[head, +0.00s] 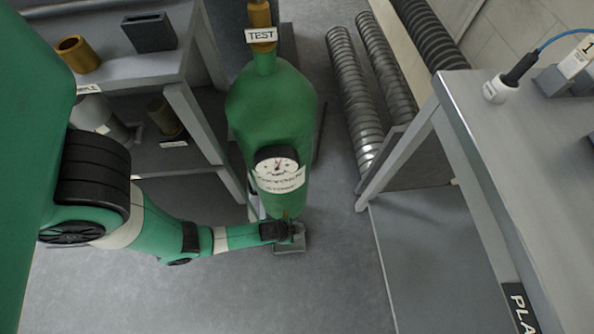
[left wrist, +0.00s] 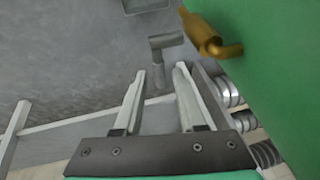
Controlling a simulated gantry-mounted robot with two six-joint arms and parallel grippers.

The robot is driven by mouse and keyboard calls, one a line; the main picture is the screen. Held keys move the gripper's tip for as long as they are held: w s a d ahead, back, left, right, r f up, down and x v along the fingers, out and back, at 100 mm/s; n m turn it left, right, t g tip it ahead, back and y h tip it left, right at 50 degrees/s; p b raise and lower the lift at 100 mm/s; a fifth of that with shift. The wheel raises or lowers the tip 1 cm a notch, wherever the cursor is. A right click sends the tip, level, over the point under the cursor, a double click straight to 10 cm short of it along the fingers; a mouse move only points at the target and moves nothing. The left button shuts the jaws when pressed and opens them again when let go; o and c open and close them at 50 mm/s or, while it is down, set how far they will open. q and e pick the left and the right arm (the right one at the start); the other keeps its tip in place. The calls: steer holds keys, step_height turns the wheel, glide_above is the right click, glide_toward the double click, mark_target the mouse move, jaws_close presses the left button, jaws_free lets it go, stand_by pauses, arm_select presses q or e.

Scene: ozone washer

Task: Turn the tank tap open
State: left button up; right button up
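The green tank (head: 272,105) stands upright in the middle of the head view, with a round gauge (head: 277,164) and a paper label on its side. The brass tank tap (left wrist: 208,38) sticks out of the green tank wall (left wrist: 275,75) at the upper right of the left wrist view. In the head view the tap is small and mostly hidden near the gripper. My left gripper (head: 296,232) is low beside the tank's bottom end. In the left wrist view its fingers (left wrist: 160,72) are apart, with the tap outside them, beyond the right finger. My right gripper is not in view.
A grey T-shaped piece (left wrist: 165,42) lies beyond the fingertips. A grey block (head: 289,244) is below my gripper. Shelves (head: 190,110) stand left of the tank. A grey table (head: 530,150) stands right, with ribbed tubes (head: 355,95) behind. The floor in front is clear.

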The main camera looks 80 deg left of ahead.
arm_select(q)
steer(key=shift+s, duration=0.1)
jaws_close()
stand_by(1.1)
